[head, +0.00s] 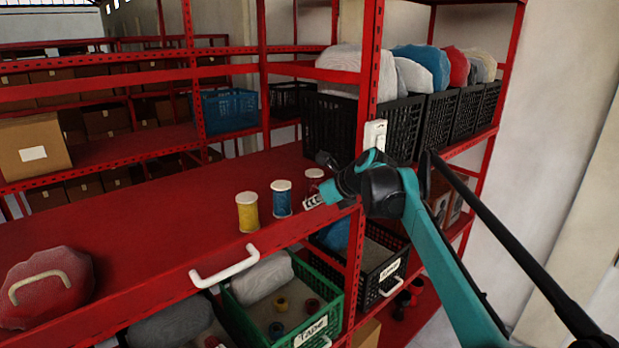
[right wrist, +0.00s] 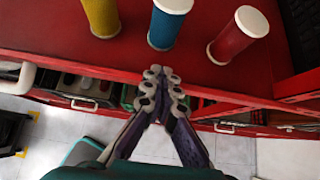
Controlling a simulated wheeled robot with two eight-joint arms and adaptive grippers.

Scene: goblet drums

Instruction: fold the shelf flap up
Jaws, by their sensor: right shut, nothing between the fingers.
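The red shelf flap (head: 150,225) lies flat, level with the shelf, with a white handle (head: 226,268) on its front edge. The handle also shows in part at the left of the right wrist view (right wrist: 27,76). My right gripper (head: 312,202) is shut and empty at the front edge, right of the handle and apart from it. In the right wrist view its closed fingertips (right wrist: 162,72) are over the red edge, below the spools. My left gripper is not in view.
A yellow spool (head: 247,212), a blue spool (head: 282,199) and a red spool (head: 314,181) stand on the red surface near my right gripper. A red bundle (head: 45,285) lies at the left. A green crate (head: 325,292) is below. A red post (head: 369,90) rises beside my right wrist.

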